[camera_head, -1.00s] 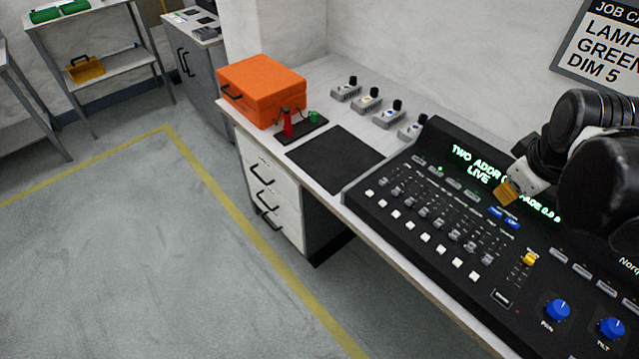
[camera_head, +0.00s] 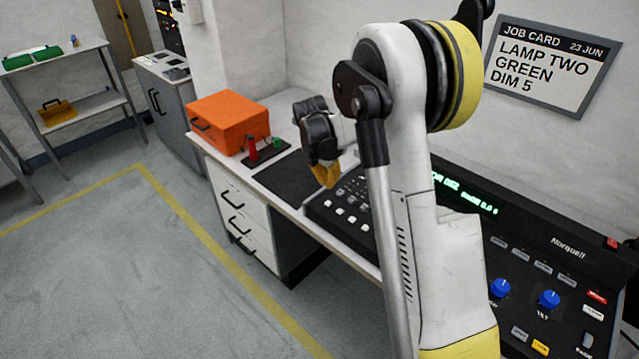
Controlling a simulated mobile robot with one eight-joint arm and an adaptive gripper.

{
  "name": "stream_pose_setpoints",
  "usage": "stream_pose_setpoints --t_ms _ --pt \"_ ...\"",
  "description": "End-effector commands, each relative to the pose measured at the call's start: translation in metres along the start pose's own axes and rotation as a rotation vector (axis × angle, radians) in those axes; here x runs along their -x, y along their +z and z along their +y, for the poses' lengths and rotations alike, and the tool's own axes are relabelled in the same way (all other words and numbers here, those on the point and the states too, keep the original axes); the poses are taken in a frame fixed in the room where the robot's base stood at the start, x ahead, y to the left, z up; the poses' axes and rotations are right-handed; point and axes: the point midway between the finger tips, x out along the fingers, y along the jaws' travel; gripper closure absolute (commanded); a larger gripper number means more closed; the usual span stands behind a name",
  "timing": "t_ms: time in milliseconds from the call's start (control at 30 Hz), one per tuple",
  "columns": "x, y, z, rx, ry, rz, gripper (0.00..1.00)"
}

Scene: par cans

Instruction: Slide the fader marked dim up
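The black lighting console (camera_head: 470,170) runs along the bench on the right. My arm stands in front of it and hides its middle, including many of the faders. A few grey faders (camera_head: 352,190) show at its left part, above a row of white buttons (camera_head: 340,212). The marking of each fader is too small to read, so I cannot tell which is dim. My gripper (camera_head: 326,174), with yellow-brown fingertips, hangs above the console's left end. I cannot tell whether its fingertips are parted. Nothing is seen held in it.
Blue knobs (camera_head: 549,299) are on the console's right. A job card (camera_head: 545,62) on the wall reads LAMP TWO GREEN DIM 5. An orange case (camera_head: 228,118) and a black mat (camera_head: 290,176) lie left of the console. The floor at left is clear.

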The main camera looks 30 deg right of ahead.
Motion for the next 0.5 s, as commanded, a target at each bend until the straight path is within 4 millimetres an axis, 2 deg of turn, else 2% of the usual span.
stream_pose_setpoints --t_ms 33,200,333,500 --pt "-0.014 0.000 0.000 -0.001 0.000 0.000 1.00" --pt "-0.044 -0.001 0.000 -0.002 0.001 0.000 1.00" --pt "-0.060 -0.001 0.001 -0.001 0.001 0.000 1.00" --pt "-0.069 0.000 0.001 -0.001 0.002 0.000 1.00"
